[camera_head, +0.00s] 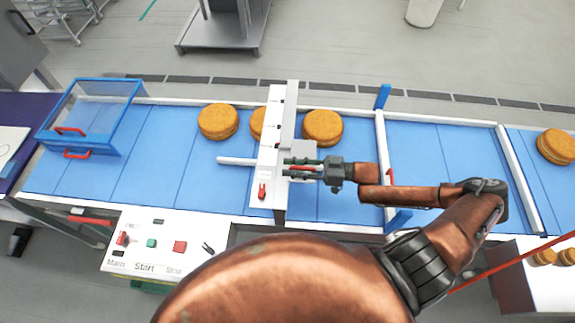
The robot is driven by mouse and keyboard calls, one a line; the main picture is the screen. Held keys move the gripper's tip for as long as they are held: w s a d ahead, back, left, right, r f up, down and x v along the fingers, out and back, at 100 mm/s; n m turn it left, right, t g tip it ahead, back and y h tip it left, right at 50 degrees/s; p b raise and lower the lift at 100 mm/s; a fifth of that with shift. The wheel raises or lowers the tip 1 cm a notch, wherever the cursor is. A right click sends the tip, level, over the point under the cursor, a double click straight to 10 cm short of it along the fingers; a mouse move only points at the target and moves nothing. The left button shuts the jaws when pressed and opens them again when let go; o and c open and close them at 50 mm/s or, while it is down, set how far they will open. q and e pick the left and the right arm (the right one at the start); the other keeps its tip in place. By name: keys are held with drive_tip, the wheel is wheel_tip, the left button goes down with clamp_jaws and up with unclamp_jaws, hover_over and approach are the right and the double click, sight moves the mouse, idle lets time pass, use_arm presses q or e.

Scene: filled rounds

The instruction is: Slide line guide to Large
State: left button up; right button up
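The line guide seems to be the white crosspiece (269,165) with small dark marks, lying across the blue conveyor; a grey upright strip (288,125) runs along its right side. I cannot read the size labels. A small red pointer or knob (262,191) sits near its front end. A white rod (235,161) sticks out to its left. My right gripper (287,167) reaches in from the right, with its fingertips at the crosspiece's right edge. Its fingers are apart, and I see nothing clearly held between them. My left gripper is not in view.
Filled rounds (323,127) lie on the belt (187,165), one partly hidden behind the crosspiece. A blue-framed clear guard (105,105) stands at the left. A control panel (150,247) with Main, Start and Stop is in front. My arm covers the front middle.

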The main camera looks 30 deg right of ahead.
drive_tip(key=shift+w+a, duration=0.3)
drive_tip(key=shift+a, duration=0.3)
drive_tip(key=shift+c, duration=0.6)
clamp_jaws()
